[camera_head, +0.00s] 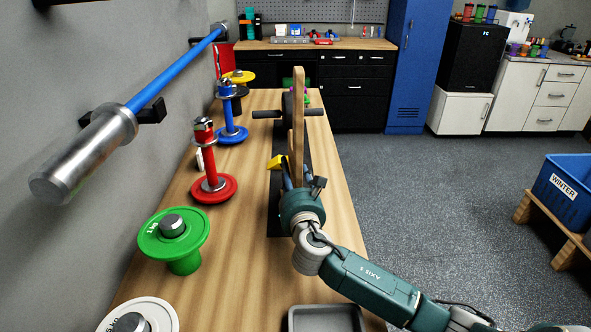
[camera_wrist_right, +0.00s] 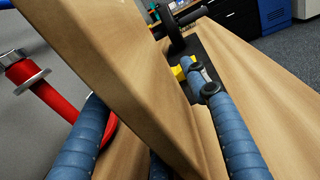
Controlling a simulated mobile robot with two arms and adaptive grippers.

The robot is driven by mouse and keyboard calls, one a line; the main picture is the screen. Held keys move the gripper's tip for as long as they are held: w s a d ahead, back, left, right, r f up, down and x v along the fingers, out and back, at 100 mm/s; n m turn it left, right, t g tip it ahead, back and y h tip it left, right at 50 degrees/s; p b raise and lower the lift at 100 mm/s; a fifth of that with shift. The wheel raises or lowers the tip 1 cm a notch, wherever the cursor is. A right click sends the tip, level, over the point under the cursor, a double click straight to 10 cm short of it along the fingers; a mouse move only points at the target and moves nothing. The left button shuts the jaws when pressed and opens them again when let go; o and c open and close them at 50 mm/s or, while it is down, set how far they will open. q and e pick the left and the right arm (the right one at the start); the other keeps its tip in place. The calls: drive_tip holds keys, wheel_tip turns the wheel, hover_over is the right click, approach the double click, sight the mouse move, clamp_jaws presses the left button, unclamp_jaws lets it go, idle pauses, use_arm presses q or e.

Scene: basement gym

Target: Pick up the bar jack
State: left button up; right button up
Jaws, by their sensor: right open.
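I take the tall flat wooden upright (camera_head: 298,105) for the bar jack. It stands on a narrow black mat (camera_head: 275,222) on the wooden bench. My right gripper (camera_head: 290,173) is at its lower part, with the wrist hiding its foot. In the right wrist view the wooden upright (camera_wrist_right: 135,75) runs large and slanted across the picture. Blue fingers lie on both sides of it, spread apart, so the gripper is open around the wood. I cannot tell whether any finger touches it. My left gripper is not in view.
A small yellow piece (camera_head: 277,161) is beside the gripper. A black roller with side handles (camera_head: 287,113) stands behind the upright. Red (camera_head: 214,188), blue (camera_head: 231,134) and green (camera_head: 175,240) weight pieces line the bench's left side. A grey tray (camera_head: 326,318) is at the front.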

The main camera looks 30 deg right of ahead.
drive_tip(key=shift+x, duration=1.5)
drive_tip(key=shift+a, duration=0.1)
clamp_jaws()
drive_tip(key=shift+r, duration=0.15)
